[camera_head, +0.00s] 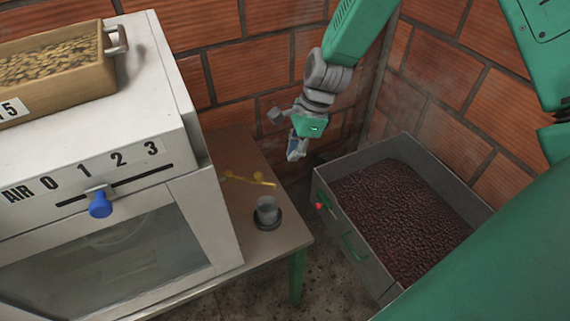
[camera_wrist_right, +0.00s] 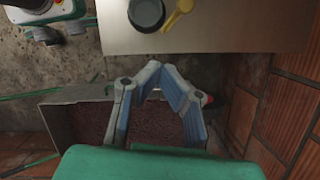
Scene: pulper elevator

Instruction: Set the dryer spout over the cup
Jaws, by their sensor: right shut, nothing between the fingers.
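A grey cup (camera_head: 267,208) stands upright in a dark round holder on the small table beside the dryer (camera_head: 190,215). A thin yellow spout (camera_head: 250,181) extends from near the dryer's side, behind the cup and not above it. In the right wrist view, the cup (camera_wrist_right: 147,14) and yellow spout (camera_wrist_right: 180,12) show side by side at the top edge. My right gripper (camera_head: 297,150) hangs to the right of the spout and cup, apart from both, beyond the table's edge. Its fingers (camera_wrist_right: 160,72) are shut and empty. My left gripper is not in view.
A metal bin of dark red beans (camera_head: 400,210), with a red knob (camera_head: 320,206), stands right of the table (camera_head: 225,150). A wooden tray of pale beans (camera_head: 107,58) sits on the dryer, above a blue slider knob (camera_head: 100,206). Brick walls (camera_head: 240,65) close the back.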

